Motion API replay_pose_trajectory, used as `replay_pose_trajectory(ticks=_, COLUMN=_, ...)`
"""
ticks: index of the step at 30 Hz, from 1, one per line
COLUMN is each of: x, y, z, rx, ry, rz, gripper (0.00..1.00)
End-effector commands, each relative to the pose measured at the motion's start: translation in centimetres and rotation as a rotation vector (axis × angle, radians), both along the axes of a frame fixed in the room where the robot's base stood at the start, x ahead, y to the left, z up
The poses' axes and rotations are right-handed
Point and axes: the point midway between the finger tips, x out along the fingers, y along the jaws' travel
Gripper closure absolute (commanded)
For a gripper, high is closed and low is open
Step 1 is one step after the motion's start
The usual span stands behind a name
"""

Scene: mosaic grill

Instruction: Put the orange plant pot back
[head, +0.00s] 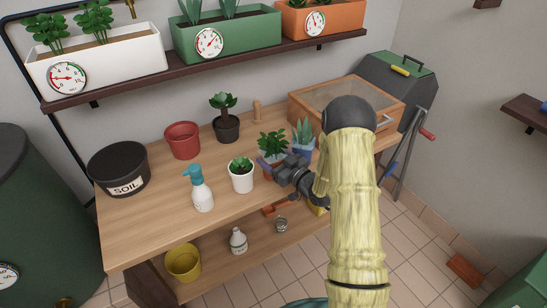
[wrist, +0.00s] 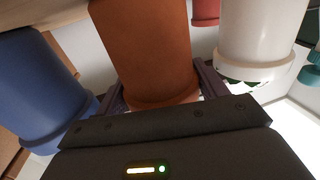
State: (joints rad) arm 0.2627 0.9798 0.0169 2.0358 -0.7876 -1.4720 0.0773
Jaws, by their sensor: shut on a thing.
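The orange plant pot (head: 267,174) with a leafy green plant is on or just over the workbench, near its front edge right of the middle. My gripper (head: 274,168) is shut on it, reaching in from the right and covering part of it. In the wrist view, my gripper (wrist: 160,95) has one finger on each side of the orange pot (wrist: 147,45). I cannot tell whether its base touches the bench.
A blue pot (head: 303,153) stands close on the right, a white pot (head: 241,181) on the left. A spray bottle (head: 201,192), red pot (head: 183,141), black pot (head: 227,129), soil bucket (head: 118,170) and glass-topped wooden box (head: 350,92) share the bench. A planter shelf (head: 200,69) hangs above.

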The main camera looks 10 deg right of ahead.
Motion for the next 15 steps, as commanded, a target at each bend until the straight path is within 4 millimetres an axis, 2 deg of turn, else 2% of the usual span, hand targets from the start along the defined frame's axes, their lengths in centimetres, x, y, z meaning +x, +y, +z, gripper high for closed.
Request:
replay_pose_trajectory(ticks=1, x=0.00, y=0.00, z=-0.06, rx=0.000, ry=0.000, rz=0.000, gripper=0.23)
replay_pose_trajectory(ticks=3, x=0.00, y=0.00, z=-0.03, rx=0.000, ry=0.000, rz=0.000, gripper=0.09)
replay_pose_trajectory(ticks=4, x=0.00, y=0.00, z=-0.03, rx=0.000, ry=0.000, rz=0.000, gripper=0.06)
replay_pose_trajectory(ticks=15, x=0.00, y=0.00, z=0.37, rx=0.000, ry=0.000, rz=0.000, gripper=0.06)
